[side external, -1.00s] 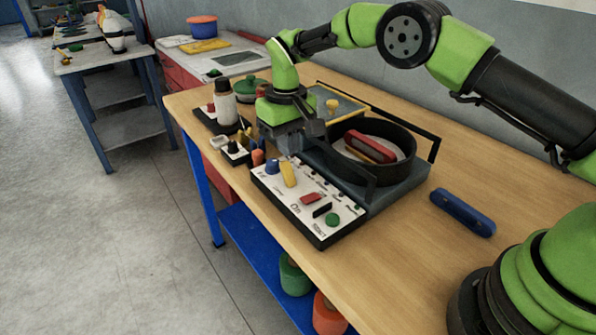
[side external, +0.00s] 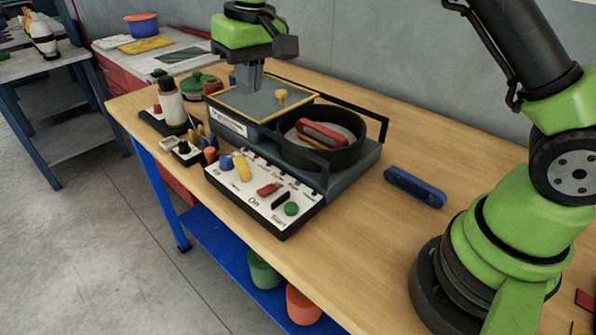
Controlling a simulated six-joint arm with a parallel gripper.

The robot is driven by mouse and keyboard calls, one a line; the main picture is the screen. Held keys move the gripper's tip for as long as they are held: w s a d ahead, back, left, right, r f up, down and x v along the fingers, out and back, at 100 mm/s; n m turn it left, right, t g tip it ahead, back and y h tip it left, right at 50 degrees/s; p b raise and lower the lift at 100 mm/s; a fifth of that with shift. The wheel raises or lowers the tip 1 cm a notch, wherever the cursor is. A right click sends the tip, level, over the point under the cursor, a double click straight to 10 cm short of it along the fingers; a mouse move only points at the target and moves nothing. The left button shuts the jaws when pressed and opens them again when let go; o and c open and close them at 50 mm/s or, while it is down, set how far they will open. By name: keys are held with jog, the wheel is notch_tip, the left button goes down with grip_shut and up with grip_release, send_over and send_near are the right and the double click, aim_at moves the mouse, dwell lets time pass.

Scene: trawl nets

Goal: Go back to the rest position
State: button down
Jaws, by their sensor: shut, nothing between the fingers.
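My gripper (side external: 249,80) is in the upper middle of the side external view. It points down and is shut and empty. It hangs above or just behind the yellow-edged lid plate of the grey machine (side external: 356,167); whether it is clear of the plate is hard to tell. The machine has a black round pan (side external: 340,153) with a red-handled piece (side external: 323,134) inside. In front is a white control panel (side external: 248,200) with a blue knob, a yellow knob, a red switch, a black switch and a green button.
A white bottle with a dark cap (side external: 171,105), a green lidded pot (side external: 199,83) and small coloured parts stand left of the machine. A blue bar (side external: 415,187) lies to its right. The wooden table (side external: 370,240) is bare at the front right. A grey wall runs behind.

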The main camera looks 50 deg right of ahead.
jog(key=s+d+r+m+t, duration=0.1)
jog(key=s+d+r+t, duration=0.1)
jog(key=s+r, duration=0.55)
jog(key=s+d+r+m+t+y, duration=0.1)
jog(key=s+m+t, duration=0.1)
jog(key=s, duration=1.6)
jog(key=shift+s+d+r+t, duration=0.2)
jog(key=shift+s+d+t, duration=0.05)
jog(key=shift+t, duration=0.65)
